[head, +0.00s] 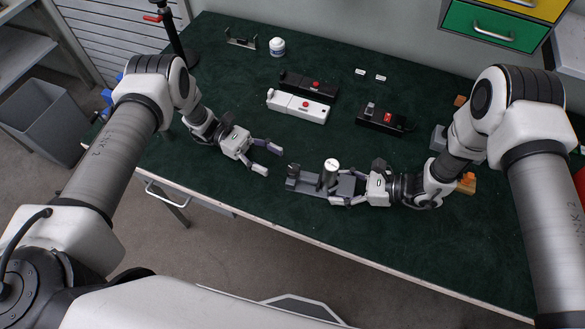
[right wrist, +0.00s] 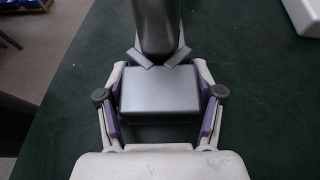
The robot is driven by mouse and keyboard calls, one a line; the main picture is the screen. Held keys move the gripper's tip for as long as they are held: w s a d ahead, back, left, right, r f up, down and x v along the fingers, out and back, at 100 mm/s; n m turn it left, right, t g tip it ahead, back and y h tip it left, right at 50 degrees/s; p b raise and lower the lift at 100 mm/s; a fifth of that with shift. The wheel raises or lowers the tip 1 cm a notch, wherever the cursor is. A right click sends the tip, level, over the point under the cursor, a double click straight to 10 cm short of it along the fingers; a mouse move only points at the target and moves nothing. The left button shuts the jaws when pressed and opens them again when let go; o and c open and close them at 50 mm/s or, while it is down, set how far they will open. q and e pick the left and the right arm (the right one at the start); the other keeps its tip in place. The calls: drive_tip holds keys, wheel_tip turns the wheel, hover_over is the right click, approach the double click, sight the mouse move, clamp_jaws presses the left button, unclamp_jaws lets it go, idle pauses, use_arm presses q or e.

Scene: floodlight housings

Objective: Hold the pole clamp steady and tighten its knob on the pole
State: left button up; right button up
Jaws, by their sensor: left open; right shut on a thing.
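A grey assembly (head: 300,182) lies near the front edge of the green table, with a dark grey upright cylinder (head: 328,177) capped in white. I cannot tell which part is the pole clamp, the knob or the pole. My right gripper (head: 342,188) comes from the right and is shut on the grey assembly.
Another dark box (head: 384,119) is to the right. A white jar (head: 277,46) and a bracket (head: 241,39) stand at the back. Green tabletop beside my left gripper is clear.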

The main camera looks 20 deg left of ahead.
sight(292, 169)
use_arm(q)
drive_tip(key=x, duration=0.7)
drive_tip(key=shift+d+r, duration=0.2)
clamp_jaws()
drive_tip(key=shift+m+g, duration=0.4)
drive_tip(key=shift+g, duration=0.2)
drive_tip(key=shift+m+g+y, duration=1.15)
drive_tip(key=shift+m+g, duration=0.1)
drive_tip(key=shift+g, duration=0.4)
drive_tip(key=shift+m+g+y, duration=1.15)
drive_tip(key=shift+m+g, duration=0.1)
drive_tip(key=shift+g, duration=0.4)
unclamp_jaws()
